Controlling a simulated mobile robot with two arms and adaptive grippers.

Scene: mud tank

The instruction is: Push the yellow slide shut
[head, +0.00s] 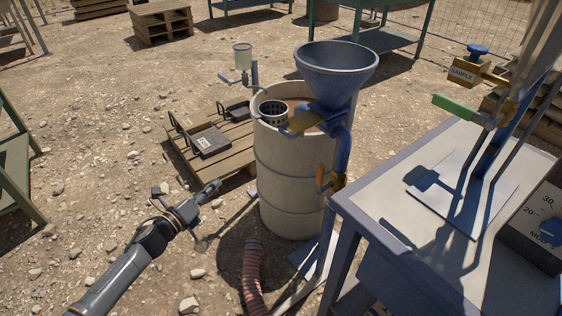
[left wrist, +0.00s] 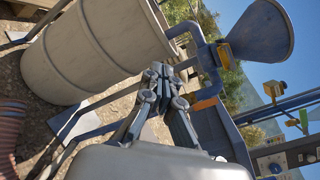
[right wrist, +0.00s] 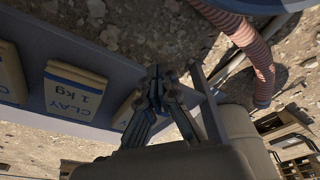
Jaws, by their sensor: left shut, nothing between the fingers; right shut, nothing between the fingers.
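A blue funnel hopper (head: 336,72) stands on a blue pipe over the drum. The yellow slide (head: 308,121) sticks out to the left from the hopper's neck, above the drum's rim. In the left wrist view a yellow part (left wrist: 224,56) shows at the neck of the tilted funnel (left wrist: 262,34). My left gripper (head: 213,187) is shut and empty, left of the drum, lower than the slide and well apart from it. Its shut fingers (left wrist: 162,72) also show in the left wrist view. My right gripper (right wrist: 157,75) is shut and empty, and outside the head view.
The pale drum (head: 284,175) holds a perforated basket (head: 273,112) at its top. An orange-handled valve (head: 320,178) sits lower on the pipe. A table (head: 400,215) stands to the right. A pallet (head: 235,155) lies behind left. Clay bags (right wrist: 75,92) stand near my right gripper.

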